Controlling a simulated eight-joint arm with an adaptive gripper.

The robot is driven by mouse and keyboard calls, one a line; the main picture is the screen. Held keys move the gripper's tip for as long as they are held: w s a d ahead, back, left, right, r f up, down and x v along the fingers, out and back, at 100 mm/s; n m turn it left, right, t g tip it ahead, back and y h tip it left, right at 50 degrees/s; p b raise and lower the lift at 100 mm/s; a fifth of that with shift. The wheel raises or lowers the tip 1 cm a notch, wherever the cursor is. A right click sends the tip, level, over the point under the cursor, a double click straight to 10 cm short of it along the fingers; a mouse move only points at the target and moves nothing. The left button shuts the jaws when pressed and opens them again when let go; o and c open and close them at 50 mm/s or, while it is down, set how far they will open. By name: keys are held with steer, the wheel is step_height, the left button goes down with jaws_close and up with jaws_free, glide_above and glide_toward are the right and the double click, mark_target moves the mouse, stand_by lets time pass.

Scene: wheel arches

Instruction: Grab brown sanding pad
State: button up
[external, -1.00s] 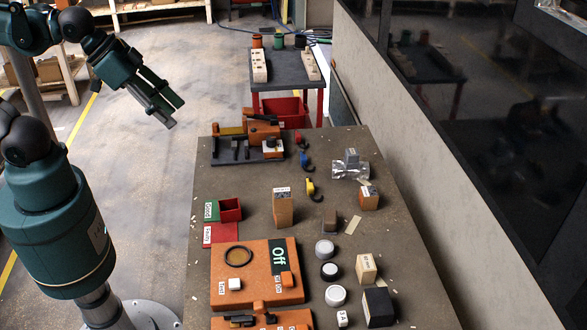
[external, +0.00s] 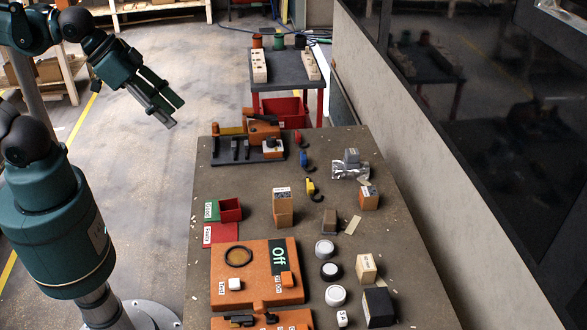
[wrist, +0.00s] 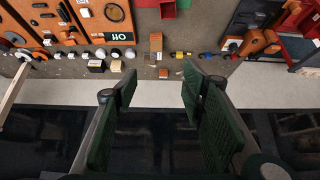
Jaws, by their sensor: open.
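The brown sanding pad (external: 329,220) appears to be the small dull-brown block near the middle of the workbench in the external view, beside a thin tan strip. In the wrist view it seems to be the small brown patch (wrist: 150,58), too small to make out clearly. My gripper (external: 173,111) is in the air left of the bench's far end, well apart from the pad. In the wrist view my gripper (wrist: 160,82) has its two dark green fingers spread, with nothing between them.
A labelled wooden block (external: 283,208) stands left of the pad, another (external: 369,198) right. Crumpled silver foil (external: 350,172) lies behind. White and black round knobs (external: 325,249) and an orange panel (external: 255,270) are nearer. A wall (external: 440,160) borders the bench on the right.

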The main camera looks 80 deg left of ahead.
steer(key=shift+o, duration=0.2)
steer(key=shift+w, duration=0.1)
stand_by(0.5)
steer(key=m+g+h+b, duration=0.1)
steer(key=m+g+b, duration=0.5)
steer(key=m, duration=1.4)
glide_above(329, 214)
steer(key=shift+g, duration=0.7)
step_height(329, 214, down, 28)
steer(key=shift+a+p, duration=0.1)
steer(key=shift+p, duration=0.35)
steer(key=shift+f, duration=0.55)
